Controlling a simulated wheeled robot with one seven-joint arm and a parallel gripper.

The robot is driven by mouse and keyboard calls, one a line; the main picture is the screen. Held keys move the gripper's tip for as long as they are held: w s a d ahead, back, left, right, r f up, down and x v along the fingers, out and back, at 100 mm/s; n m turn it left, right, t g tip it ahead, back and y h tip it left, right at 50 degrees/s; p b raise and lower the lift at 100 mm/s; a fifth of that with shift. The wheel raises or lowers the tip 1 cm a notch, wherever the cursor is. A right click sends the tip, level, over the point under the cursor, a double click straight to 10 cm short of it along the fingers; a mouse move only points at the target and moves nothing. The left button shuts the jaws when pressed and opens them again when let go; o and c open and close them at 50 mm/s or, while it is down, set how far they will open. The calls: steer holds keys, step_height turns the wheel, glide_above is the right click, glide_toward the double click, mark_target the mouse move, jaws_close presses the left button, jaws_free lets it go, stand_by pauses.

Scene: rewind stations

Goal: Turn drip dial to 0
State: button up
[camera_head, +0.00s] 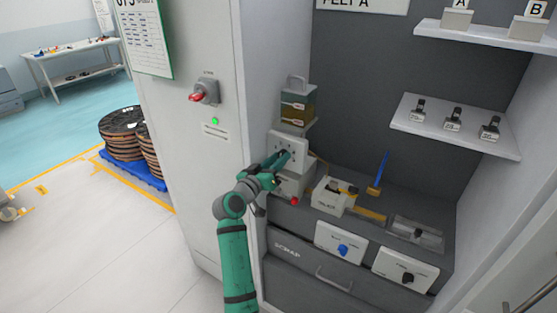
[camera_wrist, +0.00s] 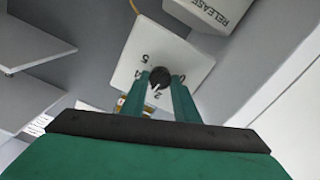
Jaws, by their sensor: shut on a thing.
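The drip dial is a black knob (camera_wrist: 159,73) on a white plate (camera_wrist: 190,62) with digits around it. The same plate (camera_head: 294,140) shows in the head view on the left side of the station. My gripper (camera_wrist: 160,79) is shut on the knob, one green finger on each side. A white mark on the knob points toward the bottom of the wrist view, near a digit that looks like 2. A 0 shows at the right of the knob, partly by the finger. In the head view my gripper (camera_head: 283,159) covers most of the knob.
An amber-filled container (camera_head: 297,104) stands above the plate. A white box marked RELEASE (camera_wrist: 207,10) is close by in the wrist view. A red button (camera_head: 294,201), a white box (camera_head: 333,197) and a blue upright handle (camera_head: 380,170) are near my arm.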

steer(key=n, duration=2.4)
steer(key=shift+f, duration=0.15)
stand_by(0.4)
steer(key=o, duration=1.1)
steer(key=shift+c, duration=0.2)
